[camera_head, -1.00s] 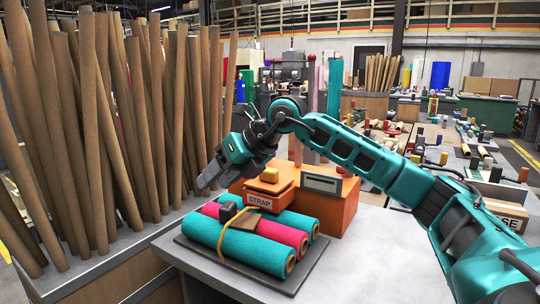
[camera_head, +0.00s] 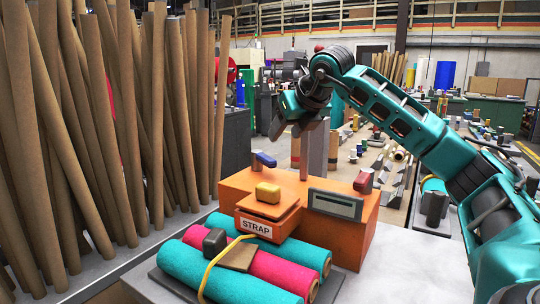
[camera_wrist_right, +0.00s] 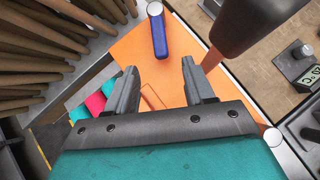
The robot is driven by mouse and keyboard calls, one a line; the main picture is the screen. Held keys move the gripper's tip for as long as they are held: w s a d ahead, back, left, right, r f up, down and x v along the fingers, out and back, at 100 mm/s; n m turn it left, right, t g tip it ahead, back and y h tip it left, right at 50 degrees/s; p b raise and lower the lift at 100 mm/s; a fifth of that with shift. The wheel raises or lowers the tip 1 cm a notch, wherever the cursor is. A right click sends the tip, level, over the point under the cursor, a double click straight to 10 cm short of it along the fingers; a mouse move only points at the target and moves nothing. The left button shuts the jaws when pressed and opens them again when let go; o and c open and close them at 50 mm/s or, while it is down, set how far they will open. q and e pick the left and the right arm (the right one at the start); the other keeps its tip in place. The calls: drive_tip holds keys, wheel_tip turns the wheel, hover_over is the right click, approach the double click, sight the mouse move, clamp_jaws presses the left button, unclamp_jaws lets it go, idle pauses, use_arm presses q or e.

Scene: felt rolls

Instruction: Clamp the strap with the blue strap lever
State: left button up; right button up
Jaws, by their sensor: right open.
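The blue strap lever (camera_head: 264,159) stands on top of the orange strap machine (camera_head: 345,235), at its back left corner. It also shows in the right wrist view (camera_wrist_right: 160,36), beyond the fingertips. My right gripper (camera_head: 293,127) is open and empty, above the machine and a little right of the lever. Its two fingers (camera_wrist_right: 160,82) point toward the orange top and are apart from the lever. A yellow strap (camera_head: 212,268) runs over teal and pink felt rolls (camera_head: 280,273) in front of the machine. My left gripper is not in view.
A yellow block (camera_head: 268,192) sits above the STRAP label, and a red lever (camera_head: 363,181) stands on the machine's right. Tall brown tubes (camera_head: 110,130) crowd the left. A dark post (camera_wrist_right: 245,22) is close to the right finger in the wrist view. Grey table at front right is clear.

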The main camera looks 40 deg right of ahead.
sight(268, 157)
drive_tip(key=b+x, duration=0.1)
drive_tip(key=x, duration=0.9)
drive_tip(key=shift+a+f, duration=0.1)
drive_tip(key=shift+w+f, duration=0.5)
drive_tip(key=c, duration=0.6)
clamp_jaws()
